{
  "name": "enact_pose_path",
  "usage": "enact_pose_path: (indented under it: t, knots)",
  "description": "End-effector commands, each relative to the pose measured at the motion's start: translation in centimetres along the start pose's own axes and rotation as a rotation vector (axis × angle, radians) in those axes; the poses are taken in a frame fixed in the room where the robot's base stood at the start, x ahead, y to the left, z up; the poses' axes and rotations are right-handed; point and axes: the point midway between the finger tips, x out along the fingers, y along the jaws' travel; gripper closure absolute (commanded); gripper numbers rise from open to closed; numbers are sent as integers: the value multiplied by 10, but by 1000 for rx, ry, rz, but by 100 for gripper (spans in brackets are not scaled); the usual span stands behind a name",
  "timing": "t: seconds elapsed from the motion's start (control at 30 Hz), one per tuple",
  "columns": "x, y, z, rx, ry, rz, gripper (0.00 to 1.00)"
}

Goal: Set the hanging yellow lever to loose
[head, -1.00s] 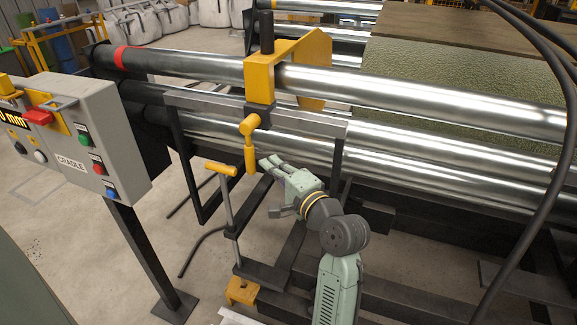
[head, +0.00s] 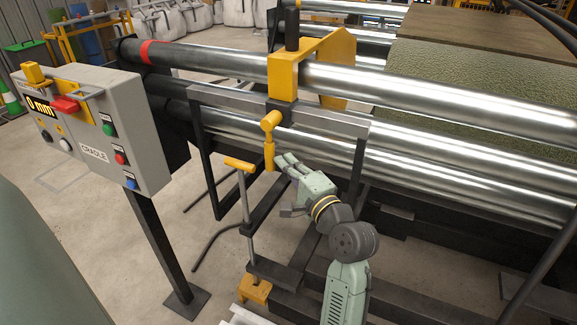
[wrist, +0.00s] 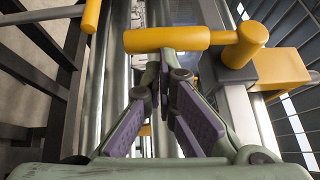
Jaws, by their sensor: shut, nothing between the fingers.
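The yellow lever (head: 269,155) hangs straight down from its round yellow pivot under the yellow bracket, in front of the steel rollers. In the wrist view the lever (wrist: 165,39) runs across the top, with its pivot at the right. My gripper (head: 284,160) is just right of the lever's lower end in the head view. In the wrist view my gripper's fingers (wrist: 164,66) meet near the lever, shut with nothing between them. I cannot tell whether the fingertips touch the lever.
A yellow-topped T-handle (head: 240,164) stands on a rod left of the lever. The yellow bracket (head: 283,76) sits over the upper roller (head: 420,94). A grey control box (head: 95,125) stands on a post at the left. Dark frame bars lie around my arm.

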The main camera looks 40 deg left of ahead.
Motion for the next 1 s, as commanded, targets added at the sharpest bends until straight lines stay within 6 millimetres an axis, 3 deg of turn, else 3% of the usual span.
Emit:
enact_pose_path:
  t: [0.47, 1.0]
  knots:
    - [12, 13, 10, 81, -8, -115, 100]
    - [54, 17, 40, 346, -11, -510, 100]
